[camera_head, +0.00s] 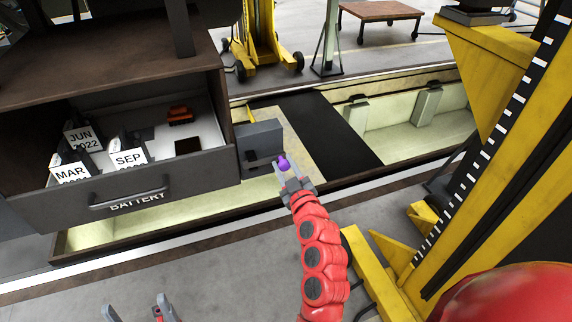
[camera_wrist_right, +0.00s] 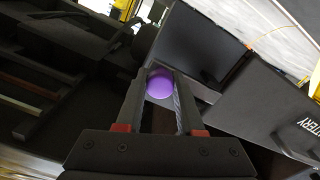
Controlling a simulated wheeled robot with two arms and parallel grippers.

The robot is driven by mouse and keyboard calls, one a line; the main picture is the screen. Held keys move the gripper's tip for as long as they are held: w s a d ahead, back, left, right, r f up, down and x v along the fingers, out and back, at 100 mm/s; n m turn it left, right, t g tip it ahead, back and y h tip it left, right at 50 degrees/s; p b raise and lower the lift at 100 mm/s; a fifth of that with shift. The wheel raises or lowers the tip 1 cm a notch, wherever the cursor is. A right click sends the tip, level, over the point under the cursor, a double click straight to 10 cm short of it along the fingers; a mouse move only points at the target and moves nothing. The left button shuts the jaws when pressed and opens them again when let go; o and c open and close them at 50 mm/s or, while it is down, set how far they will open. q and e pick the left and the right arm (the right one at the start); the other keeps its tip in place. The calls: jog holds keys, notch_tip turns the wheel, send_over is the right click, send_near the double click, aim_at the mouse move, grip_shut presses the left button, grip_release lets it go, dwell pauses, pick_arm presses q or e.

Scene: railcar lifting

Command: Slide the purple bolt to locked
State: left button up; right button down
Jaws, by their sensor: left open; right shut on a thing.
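The purple bolt (camera_head: 284,163) has a round purple knob on the front of a dark grey box (camera_head: 262,138) beside the open battery drawer (camera_head: 150,178). My right gripper (camera_head: 289,176) is shut on the knob from the front. In the right wrist view the purple knob (camera_wrist_right: 160,85) sits between the two fingertips (camera_wrist_right: 160,82). The bolt's shaft and slot are mostly hidden behind the fingers. My left gripper (camera_head: 140,312) is open and empty at the bottom edge, low and away from the bolt; only its fingertips show.
The drawer holds cards marked JUN (camera_head: 82,136), SEP (camera_head: 128,158) and MAR (camera_head: 72,175), and a red item (camera_head: 180,115). A drawer handle (camera_head: 130,196) sticks out. A yellow lifting column (camera_head: 490,150) stands close on the right. The floor in front is clear.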

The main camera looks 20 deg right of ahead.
aim_at(264, 162)
jog(key=a+p, duration=0.1)
jog(key=a, duration=0.3)
jog(key=shift+s+a+p, duration=0.1)
jog(key=shift+a+p, duration=0.05)
jog(key=shift+p, duration=0.2)
jog(key=shift+a, duration=0.1)
jog(key=c, duration=1)
grip_release()
jog(key=o, duration=0.5)
jog(key=shift+a, duration=0.15)
jog(key=shift+s, duration=0.1)
